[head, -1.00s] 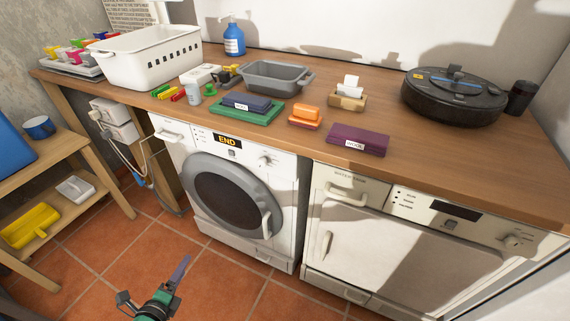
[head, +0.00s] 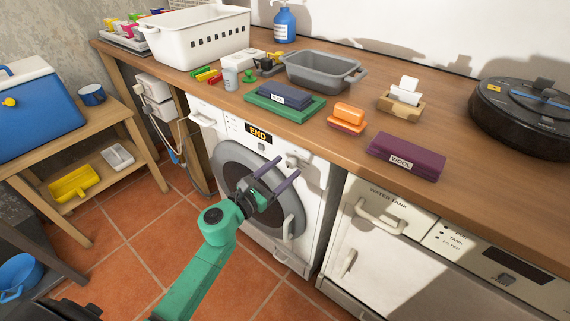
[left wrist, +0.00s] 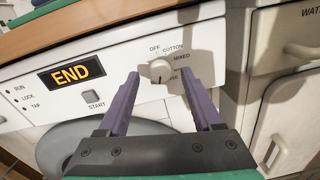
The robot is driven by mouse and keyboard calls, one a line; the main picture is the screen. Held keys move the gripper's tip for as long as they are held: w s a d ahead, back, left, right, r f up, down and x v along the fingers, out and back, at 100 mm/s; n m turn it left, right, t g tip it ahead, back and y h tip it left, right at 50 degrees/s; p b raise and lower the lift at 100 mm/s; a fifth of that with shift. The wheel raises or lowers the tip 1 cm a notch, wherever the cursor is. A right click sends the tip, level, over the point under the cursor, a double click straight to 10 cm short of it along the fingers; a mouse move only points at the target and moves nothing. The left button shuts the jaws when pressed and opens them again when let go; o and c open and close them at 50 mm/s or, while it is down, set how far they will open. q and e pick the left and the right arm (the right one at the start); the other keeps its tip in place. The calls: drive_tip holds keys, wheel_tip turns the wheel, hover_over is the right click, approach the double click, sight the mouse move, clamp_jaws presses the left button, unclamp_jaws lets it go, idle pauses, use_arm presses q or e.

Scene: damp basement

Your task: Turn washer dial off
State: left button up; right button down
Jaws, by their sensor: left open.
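The washer (head: 205,130) is the white front-loader under the counter, with a display reading END (left wrist: 71,74). Its dial (left wrist: 160,70) is a round white knob at the right of the panel. In the left wrist view, OFF stands above the dial, with COTTON and MIXED at upper right and a lower label partly hidden. A small dark mark shows low on the dial. My left gripper (head: 281,170) is open in front of the panel. Its purple fingers (left wrist: 158,76) appear either side of the dial; contact cannot be told. In the head view they sit near the dial (head: 293,160).
A START button (left wrist: 94,107) is left of the dial. The wooden counter (head: 350,100) overhangs the panel and holds a purple WOOL box (head: 405,157) and a grey tub (head: 322,72). A second white machine (head: 400,250) stands at right.

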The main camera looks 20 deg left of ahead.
use_arm(q)
drive_tip(key=shift+w+d, duration=0.2)
drive_tip(key=shift+w, duration=0.25)
drive_tip(key=shift+s, duration=0.1)
clamp_jaws()
